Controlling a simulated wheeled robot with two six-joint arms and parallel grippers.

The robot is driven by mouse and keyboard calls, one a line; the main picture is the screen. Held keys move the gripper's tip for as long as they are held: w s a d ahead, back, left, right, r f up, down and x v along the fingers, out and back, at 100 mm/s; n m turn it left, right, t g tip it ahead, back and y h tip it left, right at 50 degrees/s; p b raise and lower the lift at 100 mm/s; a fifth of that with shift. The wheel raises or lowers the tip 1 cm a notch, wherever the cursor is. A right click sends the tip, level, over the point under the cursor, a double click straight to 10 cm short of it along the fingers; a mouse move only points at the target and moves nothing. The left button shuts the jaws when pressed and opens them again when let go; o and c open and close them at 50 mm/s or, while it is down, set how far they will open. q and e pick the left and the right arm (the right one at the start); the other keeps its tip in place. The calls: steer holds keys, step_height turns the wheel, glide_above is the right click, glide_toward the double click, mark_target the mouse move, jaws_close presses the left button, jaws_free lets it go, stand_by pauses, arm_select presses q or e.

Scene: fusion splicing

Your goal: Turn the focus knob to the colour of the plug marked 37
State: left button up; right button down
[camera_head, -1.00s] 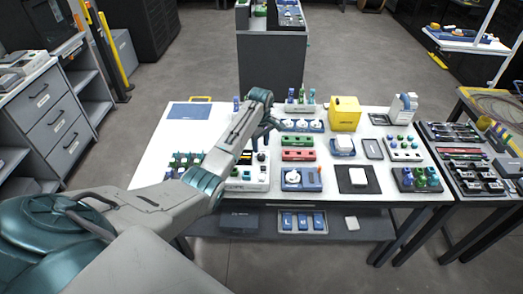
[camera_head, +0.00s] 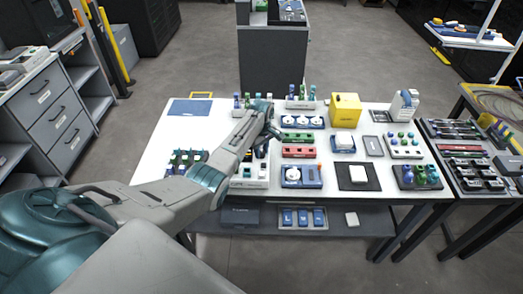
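My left gripper (camera_head: 271,132) hangs over the table's left-middle part, above the white device (camera_head: 250,180) with dark and coloured parts on top. My own arm hides part of that device, and the fingers are too small to tell whether they are open. A blue unit (camera_head: 302,177) with a round white dial stands to its right. I cannot tell which part is the focus knob. Small coloured plugs stand in a back rack (camera_head: 301,103), a dark left rack (camera_head: 186,160), a white tray (camera_head: 404,152) and a dark tray (camera_head: 417,184). No number 37 is legible. My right gripper is not in view.
A blue tray with white round parts (camera_head: 302,122), green and red blocks (camera_head: 298,152) and a yellow box (camera_head: 345,110) crowd the table. A blue mat (camera_head: 190,109) lies at the back left. The white tabletop (camera_head: 153,160) is bare at the left.

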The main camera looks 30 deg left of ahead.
arm_select(q)
steer(key=shift+r+m+p, duration=0.1)
steer(key=shift+m+p, duration=0.2)
steer(key=shift+m, duration=0.2)
steer(key=m+p, duration=0.1)
steer(key=m, duration=0.3)
steer(key=m+p, duration=0.1)
steer(key=m, duration=0.2)
steer(key=shift+m, duration=0.3)
steer(key=shift+m+p, duration=0.3)
steer(key=shift+m, duration=1.2)
steer(key=o, duration=0.7)
